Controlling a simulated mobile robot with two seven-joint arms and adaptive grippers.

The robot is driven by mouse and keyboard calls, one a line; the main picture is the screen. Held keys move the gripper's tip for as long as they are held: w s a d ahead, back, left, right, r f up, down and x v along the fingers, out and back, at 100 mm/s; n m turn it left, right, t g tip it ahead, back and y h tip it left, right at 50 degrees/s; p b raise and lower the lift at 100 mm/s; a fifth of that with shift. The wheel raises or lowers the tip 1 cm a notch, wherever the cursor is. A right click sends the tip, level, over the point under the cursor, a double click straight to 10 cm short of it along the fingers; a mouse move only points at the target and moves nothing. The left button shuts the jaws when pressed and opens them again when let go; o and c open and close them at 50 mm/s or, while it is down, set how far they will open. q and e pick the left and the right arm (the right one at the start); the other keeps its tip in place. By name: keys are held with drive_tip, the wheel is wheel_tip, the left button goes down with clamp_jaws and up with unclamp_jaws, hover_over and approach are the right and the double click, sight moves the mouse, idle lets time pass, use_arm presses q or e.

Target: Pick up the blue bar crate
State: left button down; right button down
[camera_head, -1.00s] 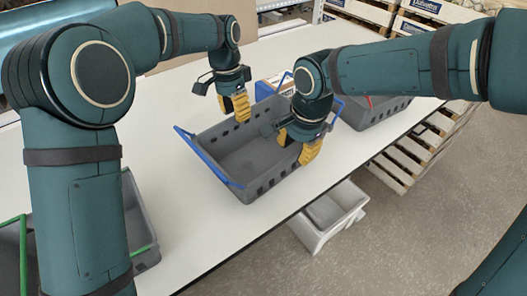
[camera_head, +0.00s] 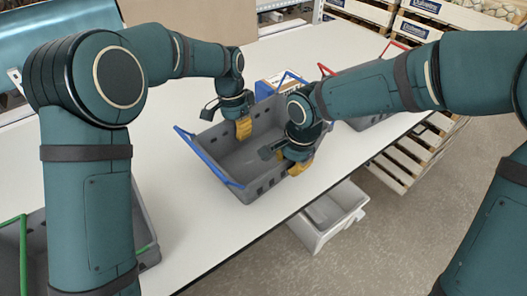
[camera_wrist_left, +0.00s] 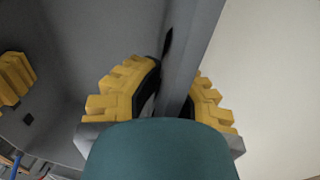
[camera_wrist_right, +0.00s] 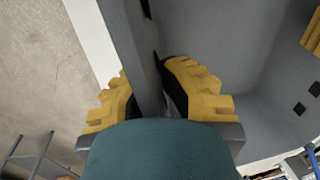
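The blue bar crate (camera_head: 232,173) is a grey, empty bin with a blue bar handle (camera_head: 208,157) on its left end and another blue bar (camera_head: 294,76) at its right end. It stands upright on the white table. My left gripper (camera_head: 243,129) is at its far long wall, and my right gripper (camera_head: 298,166) is at its near long wall. In the left wrist view the fingers (camera_wrist_left: 172,85) straddle a grey wall. The right wrist view shows its fingers (camera_wrist_right: 146,85) straddling the opposite wall. Whether the pads press on the walls is unclear.
A grey crate with a red bar (camera_head: 386,54) stands right of the blue bar crate, partly hidden by my right arm. A green-bar crate (camera_head: 148,258) is at the lower left behind my left arm. A white bin (camera_head: 328,216) sits below the table's front edge.

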drive_tip(key=shift+r, duration=0.1)
idle(0.5)
